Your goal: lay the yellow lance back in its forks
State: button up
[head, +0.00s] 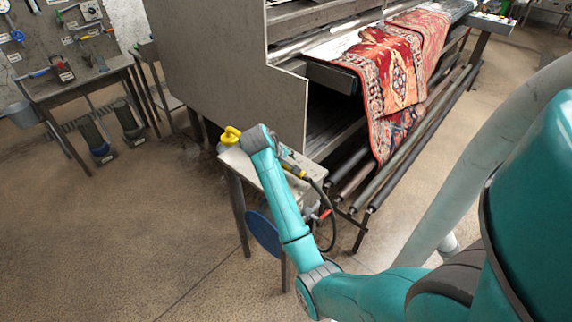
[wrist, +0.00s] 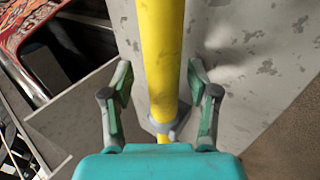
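The yellow lance (wrist: 162,45) runs up and down through the middle of the wrist view, above a worn grey surface. My gripper (wrist: 160,75) is open, one finger on each side of the lance, with a visible gap on both sides. A grey bracket or collar (wrist: 163,127) meets the lance near my palm; I cannot tell whether it is a fork. In the head view, a curved yellow part (head: 230,135) and a yellow piece by a black hose (head: 293,169) show on either side of my wrist, which hides what lies between.
A small metal stand (head: 236,161) is under my wrist, beside the big grey machine (head: 230,60). A red patterned rug (head: 388,70) hangs over the machine's rollers. A blue disc (head: 263,232) hangs by the stand. Open floor (head: 110,235) lies to the left.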

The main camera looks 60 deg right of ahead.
jog(key=v, duration=0.7)
jog(key=shift+r, duration=0.2)
jog(key=shift+w+a, duration=0.1)
jog(key=shift+a, duration=0.15)
dwell(0.4)
